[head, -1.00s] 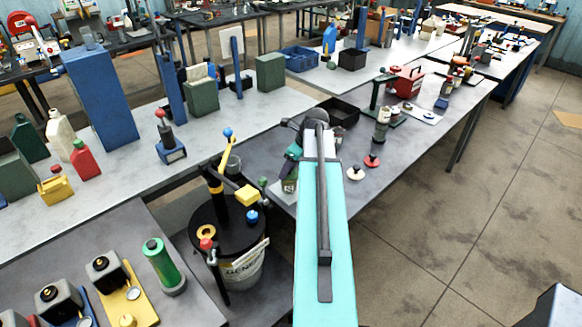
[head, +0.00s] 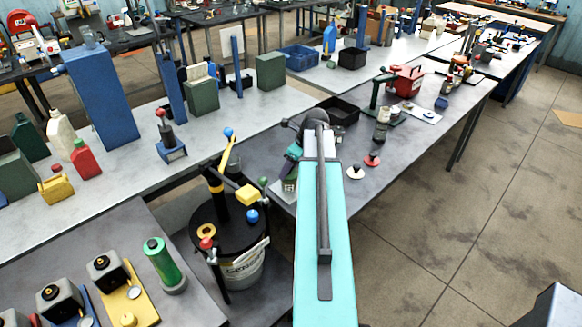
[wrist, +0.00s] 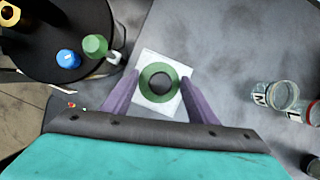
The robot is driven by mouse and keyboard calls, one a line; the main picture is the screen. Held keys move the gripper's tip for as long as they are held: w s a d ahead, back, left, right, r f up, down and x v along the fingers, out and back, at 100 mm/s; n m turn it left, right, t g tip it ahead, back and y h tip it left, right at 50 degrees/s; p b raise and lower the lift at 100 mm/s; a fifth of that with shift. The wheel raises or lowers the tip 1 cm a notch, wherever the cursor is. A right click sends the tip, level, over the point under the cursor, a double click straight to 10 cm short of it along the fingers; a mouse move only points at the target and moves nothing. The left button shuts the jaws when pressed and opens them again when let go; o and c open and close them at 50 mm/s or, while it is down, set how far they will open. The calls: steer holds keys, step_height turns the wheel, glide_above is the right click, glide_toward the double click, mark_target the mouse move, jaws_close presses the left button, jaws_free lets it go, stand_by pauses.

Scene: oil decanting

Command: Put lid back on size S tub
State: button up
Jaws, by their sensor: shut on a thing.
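In the wrist view, a round green lid (wrist: 159,82) with a dark centre sits between the two purple fingers of my gripper (wrist: 161,76). The fingers are shut on its edges from left and right. Below it is a white square pad (wrist: 143,105) on the grey table. The size S tub cannot be made out; if it is under the lid, the lid hides it. I cannot tell whether the lid touches anything beneath. In the head view, my gripper (head: 291,166) is over the pad, mostly behind my arm.
Clear jars marked M (wrist: 275,96) and L (wrist: 303,112) stand to the right. A white lid (head: 355,172) and a red lid (head: 372,159) lie on the table. A black drum (head: 228,232) with levers and coloured knobs stands to the left. A black bin (head: 340,110) is behind.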

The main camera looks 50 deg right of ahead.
stand_by(0.8)
steer(key=o, duration=1.6)
steer(key=shift+p, duration=0.3)
steer(key=shift+r+p, duration=1.75)
steer(key=shift+r, duration=1.75)
jaws_close()
steer(key=shift+f+b, duration=0.5)
steer(key=shift+f, duration=1.1)
